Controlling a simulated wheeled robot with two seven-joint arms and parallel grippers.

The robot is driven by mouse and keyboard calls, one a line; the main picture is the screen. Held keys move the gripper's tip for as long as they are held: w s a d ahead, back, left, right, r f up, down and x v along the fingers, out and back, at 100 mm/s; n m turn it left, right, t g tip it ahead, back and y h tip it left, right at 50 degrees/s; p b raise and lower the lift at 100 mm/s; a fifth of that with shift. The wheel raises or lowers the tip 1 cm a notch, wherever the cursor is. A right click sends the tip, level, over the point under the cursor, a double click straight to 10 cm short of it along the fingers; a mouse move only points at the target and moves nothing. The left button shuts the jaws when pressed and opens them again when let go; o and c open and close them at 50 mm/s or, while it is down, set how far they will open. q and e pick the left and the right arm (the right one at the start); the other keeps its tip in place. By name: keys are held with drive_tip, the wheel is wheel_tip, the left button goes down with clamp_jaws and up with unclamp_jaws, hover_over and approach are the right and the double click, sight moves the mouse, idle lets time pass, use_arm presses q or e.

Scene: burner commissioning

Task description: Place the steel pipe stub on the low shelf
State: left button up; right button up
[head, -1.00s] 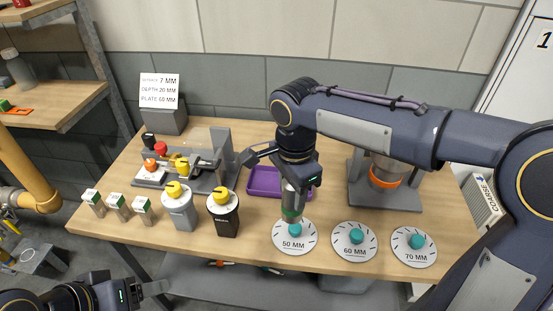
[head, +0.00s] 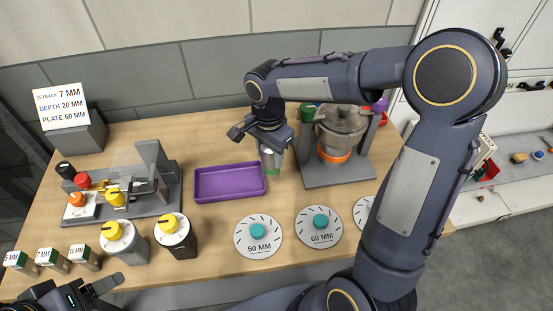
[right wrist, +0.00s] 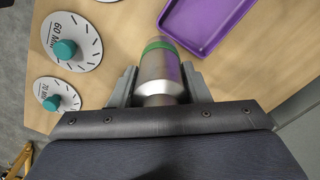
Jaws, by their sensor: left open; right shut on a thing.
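The steel pipe stub (head: 269,161), a silver cylinder with a green band, is held by my right gripper (head: 268,148), right of the purple tray and left of the burner stand. In the right wrist view the stub (right wrist: 158,67) sits between the two fingers of my right gripper (right wrist: 158,88), its green band beyond the fingertips. I cannot tell how far it is above the table. My left gripper (head: 108,285) is open and empty at the lower left, near the table's front edge. A grey strip below that edge may be the low shelf (head: 165,299); the rest is hidden.
The purple tray (head: 230,196) is empty. The burner stand (head: 345,174) is close on the right. Plates marked 50 MM (head: 257,248) and 60 MM (head: 318,239) lie in front. Two yellow-topped canisters (head: 176,241) and a grey fixture (head: 160,195) stand left.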

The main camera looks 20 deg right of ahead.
drive_tip(key=shift+w+d+f+p, duration=0.15)
drive_tip(key=shift+d+f, duration=0.3)
drive_tip(key=shift+f, duration=0.65)
drive_tip(key=shift+w+d+f+p, duration=0.1)
drive_tip(key=shift+d+f, duration=0.4)
drive_tip(key=shift+f, duration=0.55)
drive_tip(key=shift+w+d+f+p, duration=0.15)
drive_tip(key=shift+d+f, duration=0.3)
drive_tip(key=shift+f, duration=0.65)
drive_tip(key=shift+f, duration=0.1)
drive_tip(key=o, duration=1.1)
drive_tip(key=shift+o, duration=0.2)
